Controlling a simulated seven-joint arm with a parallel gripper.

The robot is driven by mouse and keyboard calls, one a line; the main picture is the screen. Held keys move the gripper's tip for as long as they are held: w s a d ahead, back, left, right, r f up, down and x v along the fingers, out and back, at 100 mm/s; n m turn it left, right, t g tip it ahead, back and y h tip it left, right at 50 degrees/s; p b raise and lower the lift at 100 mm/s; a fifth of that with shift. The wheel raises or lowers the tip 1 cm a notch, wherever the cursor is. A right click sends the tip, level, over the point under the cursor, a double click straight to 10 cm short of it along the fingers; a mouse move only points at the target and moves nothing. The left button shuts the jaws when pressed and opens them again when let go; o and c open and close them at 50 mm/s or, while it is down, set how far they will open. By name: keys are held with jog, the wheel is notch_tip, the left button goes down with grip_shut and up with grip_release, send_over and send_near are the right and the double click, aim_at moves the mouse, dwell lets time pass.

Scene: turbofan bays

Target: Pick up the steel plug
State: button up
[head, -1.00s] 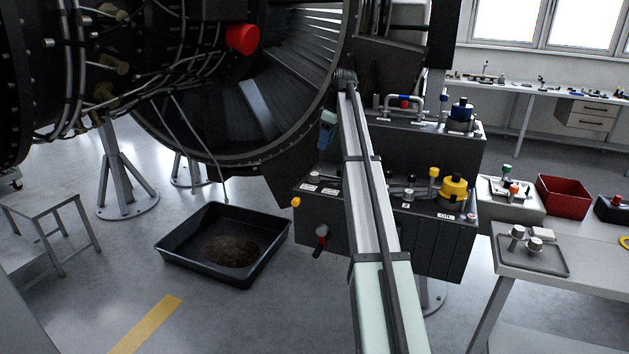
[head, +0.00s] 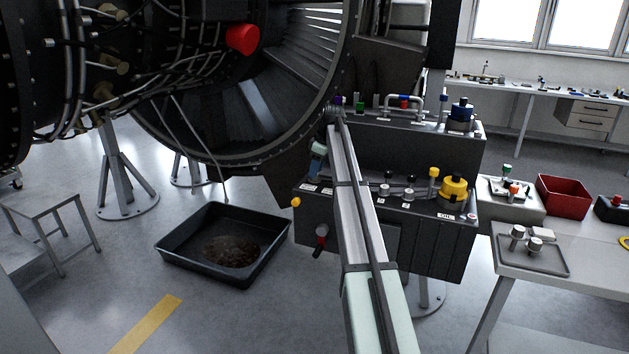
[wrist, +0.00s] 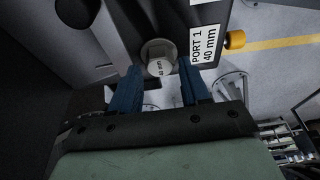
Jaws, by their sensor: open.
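My gripper (wrist: 160,70) is open, with one blue finger to each lower side of the plug. The plug lies just ahead of the fingertips; I cannot tell whether they reach around it. No contact is visible. In the head view my gripper (head: 317,158) hangs over the left end of the dark box (head: 440,244), and I cannot make out that plug there.
A yellow knob (wrist: 236,40) sticks out of the box's end near the label. Several knobs and a yellow cap (head: 453,187) stand on the box. A black drip tray (head: 270,256) lies on the floor. A grey tray (head: 552,266) with metal pieces is at right.

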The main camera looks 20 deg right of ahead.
jog(key=shift+x, duration=0.85)
jog(key=shift+c, duration=0.4)
jog(key=c, duration=0.8)
jog(key=shift+o, duration=0.2)
jog(key=shift+r, duration=0.1)
